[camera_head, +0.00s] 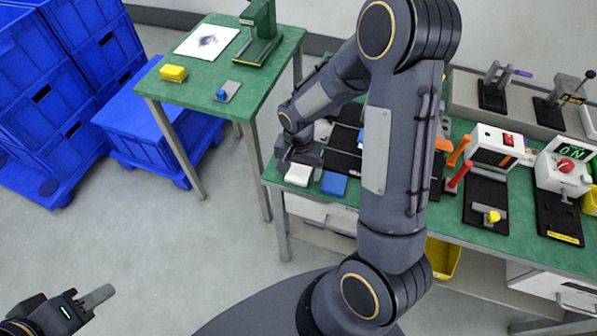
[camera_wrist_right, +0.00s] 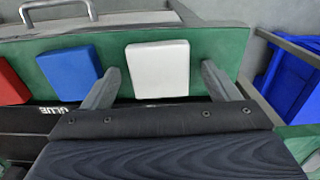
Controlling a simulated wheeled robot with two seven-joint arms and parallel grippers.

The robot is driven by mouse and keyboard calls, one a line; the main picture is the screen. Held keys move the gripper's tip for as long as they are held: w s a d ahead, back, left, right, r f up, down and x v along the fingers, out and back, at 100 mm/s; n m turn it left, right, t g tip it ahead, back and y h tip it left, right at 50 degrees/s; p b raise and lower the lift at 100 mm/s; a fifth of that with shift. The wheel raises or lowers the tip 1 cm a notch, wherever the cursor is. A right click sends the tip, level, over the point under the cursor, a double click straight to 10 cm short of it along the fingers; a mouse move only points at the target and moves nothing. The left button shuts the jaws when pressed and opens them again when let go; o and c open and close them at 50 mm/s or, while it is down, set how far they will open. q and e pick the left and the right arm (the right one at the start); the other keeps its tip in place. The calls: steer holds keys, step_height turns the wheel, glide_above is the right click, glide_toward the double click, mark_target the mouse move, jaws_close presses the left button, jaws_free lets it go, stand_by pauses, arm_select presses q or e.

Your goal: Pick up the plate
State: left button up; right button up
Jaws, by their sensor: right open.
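A white plate (camera_wrist_right: 158,69) lies on the green worktop, between the two fingers of my open right gripper (camera_wrist_right: 160,78) in the right wrist view. There is a gap between the plate and each finger, wider on the right. In the head view the white plate (camera_head: 297,175) lies at the worktop's left front corner, with my right gripper (camera_head: 291,160) just behind and over it. A blue plate (camera_wrist_right: 71,73) lies left of it, and a red plate (camera_wrist_right: 10,84) further left. My left gripper (camera_head: 92,301) is low at the left, away from the worktop; its opening is unclear.
The green worktop (camera_head: 410,205) holds black fixtures, a red-button box (camera_head: 565,167) and a white tester (camera_head: 497,147). A smaller green table (camera_head: 203,88) stands back left with a yellow block (camera_head: 173,73). Blue crates (camera_head: 50,75) fill the far left. The floor between is clear.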

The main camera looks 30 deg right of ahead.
steer(key=shift+c, duration=0.3)
steer(key=c, duration=1)
